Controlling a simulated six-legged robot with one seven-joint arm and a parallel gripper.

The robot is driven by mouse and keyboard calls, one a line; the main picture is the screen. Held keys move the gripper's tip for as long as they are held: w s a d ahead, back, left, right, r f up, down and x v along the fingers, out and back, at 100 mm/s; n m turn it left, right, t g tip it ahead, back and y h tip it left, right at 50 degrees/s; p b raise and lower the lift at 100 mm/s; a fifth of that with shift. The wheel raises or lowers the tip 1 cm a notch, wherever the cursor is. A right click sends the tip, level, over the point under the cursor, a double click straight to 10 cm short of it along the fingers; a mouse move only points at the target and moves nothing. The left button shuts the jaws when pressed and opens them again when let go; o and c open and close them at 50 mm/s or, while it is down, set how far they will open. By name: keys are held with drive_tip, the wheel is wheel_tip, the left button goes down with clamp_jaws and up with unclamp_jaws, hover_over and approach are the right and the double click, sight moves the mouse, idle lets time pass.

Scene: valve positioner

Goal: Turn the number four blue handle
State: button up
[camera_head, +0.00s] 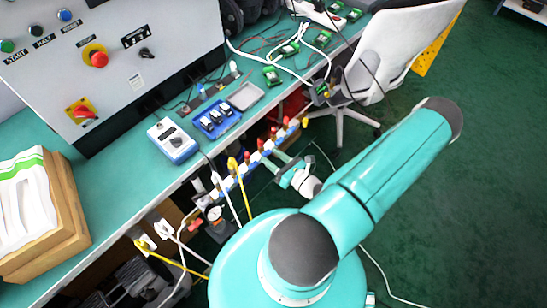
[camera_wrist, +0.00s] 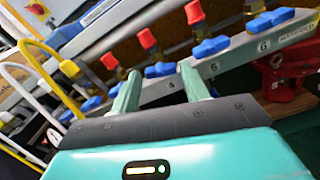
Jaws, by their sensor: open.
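In the wrist view, a row of blue handles sits along a light grey manifold (camera_wrist: 235,60) marked with numbers. The number four blue handle (camera_wrist: 160,70) lies just above the "4" label, in the gap between the two fingers of my gripper (camera_wrist: 158,72). My gripper is open, with one finger on each side of that handle; contact cannot be told. The number five blue handle (camera_wrist: 210,47) and number six blue handle (camera_wrist: 270,20) lie up and to the right. In the head view, my gripper (camera_head: 287,170) is beside the manifold, and the handles are small there.
Red-capped fittings (camera_wrist: 148,38) stand behind the handles. A yellow hose (camera_wrist: 45,50) and white hose (camera_wrist: 30,85) loop at the left. A red part (camera_wrist: 285,80) is at the right. The workbench (camera_head: 130,170) edge runs above the manifold; a chair (camera_head: 395,50) stands behind.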

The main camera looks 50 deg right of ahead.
drive_tip(key=c, duration=0.7)
drive_tip(key=shift+m, duration=0.3)
drive_tip(key=m, duration=0.3)
drive_tip(key=shift+w+m, duration=0.1)
drive_tip(key=shift+m, duration=5.5)
